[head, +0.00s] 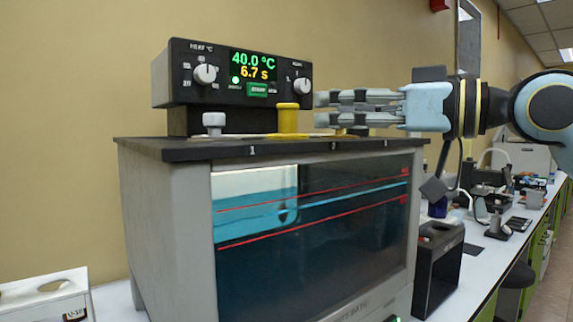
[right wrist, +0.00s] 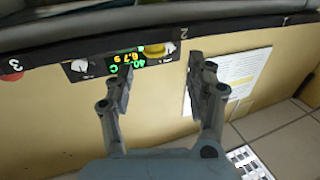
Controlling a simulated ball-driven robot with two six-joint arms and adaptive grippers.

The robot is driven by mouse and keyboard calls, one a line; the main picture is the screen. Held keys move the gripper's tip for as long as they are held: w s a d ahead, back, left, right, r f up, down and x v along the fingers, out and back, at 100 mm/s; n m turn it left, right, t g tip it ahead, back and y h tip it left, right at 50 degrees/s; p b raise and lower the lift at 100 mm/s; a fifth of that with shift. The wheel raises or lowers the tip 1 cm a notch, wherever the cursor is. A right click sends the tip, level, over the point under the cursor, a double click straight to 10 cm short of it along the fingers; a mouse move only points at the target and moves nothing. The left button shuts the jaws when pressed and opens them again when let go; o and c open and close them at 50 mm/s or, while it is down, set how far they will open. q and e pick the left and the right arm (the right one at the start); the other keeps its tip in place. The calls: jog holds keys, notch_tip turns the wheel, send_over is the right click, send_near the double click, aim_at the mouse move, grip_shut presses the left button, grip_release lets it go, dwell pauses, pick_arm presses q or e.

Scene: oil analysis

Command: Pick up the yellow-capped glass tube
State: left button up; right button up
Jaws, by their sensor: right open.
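The yellow cap (head: 288,118) stands upright on the dark lid of the bath, behind the number 1 and to its right. A rounded glass outline (head: 289,214) shows in the liquid below it; I cannot tell for sure that it is the same tube. My right gripper (head: 322,109) comes in level from the right, its fingertips just right of the yellow cap, apart from it as far as I can see. In the right wrist view the two fingers (right wrist: 161,70) are spread and empty, with a yellow thing (right wrist: 154,50), likely the cap, beyond the gap. My left gripper is not in view.
A pale grey cap (head: 214,122) stands left of the yellow one. The control box (head: 201,88), reading 40.0 °C and 6.7 s, rises close behind. The bath's lid (head: 170,148) lies below the gripper. A black holder (head: 437,262) stands right of the bath.

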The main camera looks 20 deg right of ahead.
aim_at(296, 116)
jog(key=shift+x, duration=0.8)
jog(key=shift+w+a, duration=0.2)
jog(key=shift+w, duration=0.15)
jog(key=p+x, duration=0.1)
jog(key=x, duration=0.1)
jog(key=p+x, duration=0.1)
jog(key=x, duration=0.2)
jog(key=shift+w+d+f, duration=0.1)
jog(key=shift+w+d, duration=0.1)
jog(key=shift+d, duration=0.1)
jog(key=shift+w+a+f, duration=0.1)
jog(key=shift+w+a, duration=0.05)
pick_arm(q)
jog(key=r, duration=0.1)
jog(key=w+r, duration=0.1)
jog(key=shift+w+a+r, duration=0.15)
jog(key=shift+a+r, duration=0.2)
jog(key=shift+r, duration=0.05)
pick_arm(e)
jog(key=shift+c, duration=0.2)
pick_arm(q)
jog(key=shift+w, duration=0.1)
pick_arm(e)
grip_shut()
